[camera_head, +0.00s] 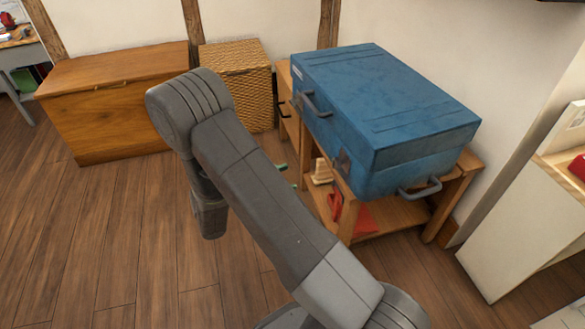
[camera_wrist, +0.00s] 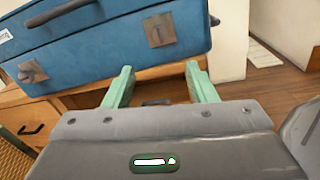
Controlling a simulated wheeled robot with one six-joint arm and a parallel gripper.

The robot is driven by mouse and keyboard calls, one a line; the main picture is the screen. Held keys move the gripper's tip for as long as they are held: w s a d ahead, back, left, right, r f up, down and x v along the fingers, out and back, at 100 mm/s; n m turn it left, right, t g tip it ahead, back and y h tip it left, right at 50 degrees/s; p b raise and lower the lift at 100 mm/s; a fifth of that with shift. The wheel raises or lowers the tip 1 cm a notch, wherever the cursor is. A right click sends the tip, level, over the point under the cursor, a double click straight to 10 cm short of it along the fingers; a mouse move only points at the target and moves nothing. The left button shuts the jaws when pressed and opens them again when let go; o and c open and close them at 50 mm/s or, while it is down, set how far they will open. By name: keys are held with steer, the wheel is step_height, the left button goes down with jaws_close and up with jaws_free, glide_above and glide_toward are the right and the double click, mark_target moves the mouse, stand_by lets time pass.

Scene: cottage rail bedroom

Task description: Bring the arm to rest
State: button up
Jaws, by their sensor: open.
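My arm reaches up and across the middle of the head view, bent at its elbow. My gripper shows in the wrist view (camera_wrist: 160,68), with two green fingers spread apart and nothing between them. In the head view, small green parts show just past the arm, in front of the wooden stand, and most of the gripper is hidden behind the arm. A large blue case (camera_head: 385,105) lies closed on the wooden stand (camera_head: 458,185). In the wrist view the blue case (camera_wrist: 110,42) fills the upper left, beyond the fingers.
A wooden chest (camera_head: 120,100) and a wicker basket (camera_head: 240,85) stand along the back wall. The stand's lower shelf holds red items (camera_head: 362,218) and a pale stacked object (camera_head: 322,171). A white cabinet (camera_head: 510,225) is at right. The floor at left (camera_head: 90,230) is clear.

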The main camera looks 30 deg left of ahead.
mark_target(334, 164)
steer(key=b+x, duration=0.3)
steer(key=x, duration=1)
steer(key=shift+w+d, duration=0.25)
steer(key=shift+w, duration=0.1)
